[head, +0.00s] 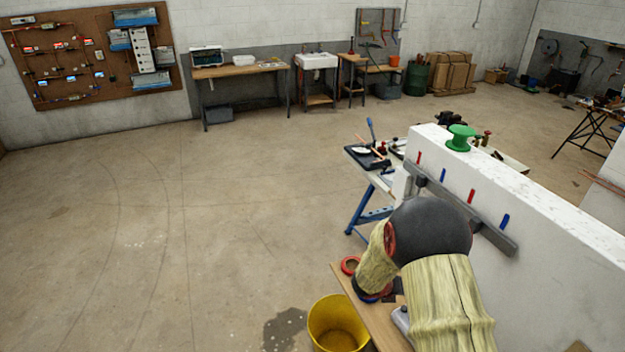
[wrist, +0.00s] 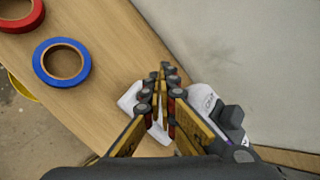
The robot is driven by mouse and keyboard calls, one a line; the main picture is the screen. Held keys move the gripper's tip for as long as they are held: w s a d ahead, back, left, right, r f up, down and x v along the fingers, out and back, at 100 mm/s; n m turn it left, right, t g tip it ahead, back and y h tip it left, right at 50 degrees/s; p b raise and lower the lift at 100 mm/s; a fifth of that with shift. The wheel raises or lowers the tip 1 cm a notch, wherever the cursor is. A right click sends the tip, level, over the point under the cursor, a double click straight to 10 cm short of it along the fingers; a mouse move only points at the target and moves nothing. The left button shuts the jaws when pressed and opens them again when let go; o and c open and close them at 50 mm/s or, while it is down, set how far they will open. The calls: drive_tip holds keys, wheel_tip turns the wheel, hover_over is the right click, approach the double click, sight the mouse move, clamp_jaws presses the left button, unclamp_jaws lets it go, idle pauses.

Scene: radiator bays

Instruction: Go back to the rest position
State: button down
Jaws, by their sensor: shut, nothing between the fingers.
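My gripper (wrist: 164,75) shows in the wrist view with its fingers together and nothing between them. It points down over a wooden bench top (wrist: 100,38). A white object (wrist: 130,97), perhaps a cloth, lies under the fingers, partly hidden by them. A second pale object with a dark grey part (wrist: 229,117) lies just right of the fingers, against the wall side. In the head view my arm reaches down to the bench (head: 350,292) beside the white wall, and it hides my gripper there.
Blue tape (wrist: 61,62) and red tape (wrist: 20,12) lie left on the bench. A yellow bucket (head: 337,325) stands on the floor beside it. The left floor is clear.

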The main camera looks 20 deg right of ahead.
drive_tip(key=s+a+r+m+y+b, duration=0.1)
drive_tip(key=s+a+r+m, duration=0.2)
drive_tip(key=r+m, duration=0.25)
drive_tip(key=s+a+r+m+b, duration=0.2)
drive_tip(key=a+r+m, duration=0.25)
drive_tip(key=r, duration=0.25)
drive_tip(key=s+a+r+m+y+b, duration=0.1)
drive_tip(key=s+a+r+m, duration=0.15)
drive_tip(key=r+m, duration=0.4)
drive_tip(key=s+a+r+m+t+y+b, duration=0.1)
drive_tip(key=s+a+r+m+y+b, duration=0.1)
drive_tip(key=s+a+m, duration=0.5)
drive_tip(key=s+a+r+m+t+y+b, duration=0.1)
drive_tip(key=s+a+r+m+y, duration=0.3)
drive_tip(key=a, duration=0.9)
drive_tip(key=s+m+t, duration=0.1)
drive_tip(key=s+m, duration=0.1)
drive_tip(key=s, duration=0.2)
drive_tip(key=shift+r+m+y+b, duration=0.3)
drive_tip(key=shift+m+y+b, duration=0.05)
drive_tip(key=shift+y+b, duration=0.05)
drive_tip(key=shift+s, duration=0.1)
